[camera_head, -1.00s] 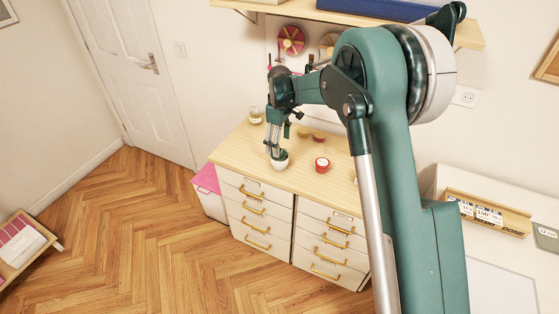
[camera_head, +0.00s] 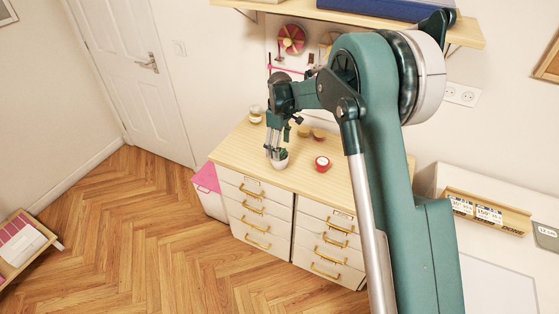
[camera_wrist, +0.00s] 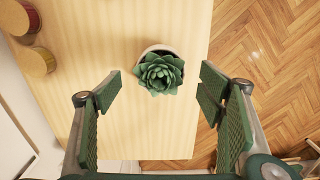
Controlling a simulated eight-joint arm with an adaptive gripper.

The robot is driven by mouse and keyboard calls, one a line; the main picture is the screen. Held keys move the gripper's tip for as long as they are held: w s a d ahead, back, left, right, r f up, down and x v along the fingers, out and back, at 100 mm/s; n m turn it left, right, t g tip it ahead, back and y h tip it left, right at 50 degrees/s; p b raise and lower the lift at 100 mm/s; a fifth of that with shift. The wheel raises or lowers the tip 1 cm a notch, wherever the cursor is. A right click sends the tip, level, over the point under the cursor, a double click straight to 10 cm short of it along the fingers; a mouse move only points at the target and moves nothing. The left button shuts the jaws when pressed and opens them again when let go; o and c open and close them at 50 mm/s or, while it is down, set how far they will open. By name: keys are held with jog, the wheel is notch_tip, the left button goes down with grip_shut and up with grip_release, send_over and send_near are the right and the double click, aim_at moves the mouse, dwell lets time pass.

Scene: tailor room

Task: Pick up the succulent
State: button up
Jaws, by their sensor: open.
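The succulent (camera_wrist: 160,73) is a green rosette in a small white pot, seen from above in the wrist view. It stands on the light wooden top of the drawer unit, close to its edge. In the head view the white pot (camera_head: 279,164) shows near the front left of the top. My gripper (camera_wrist: 157,90) is open, with its two green-padded fingers well apart and nothing between them touching the plant. The succulent lies a little beyond the fingertips in the wrist view. In the head view my gripper (camera_head: 273,150) is just above and left of the pot, partly covering the plant.
A red roll (camera_head: 322,164) sits right of the pot.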

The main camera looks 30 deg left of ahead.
jog(key=shift+f, duration=0.15)
jog(key=shift+f, duration=2.5)
jog(key=c, duration=1.2)
jog(key=shift+r, duration=0.2)
jog(key=shift+r, duration=4.85)
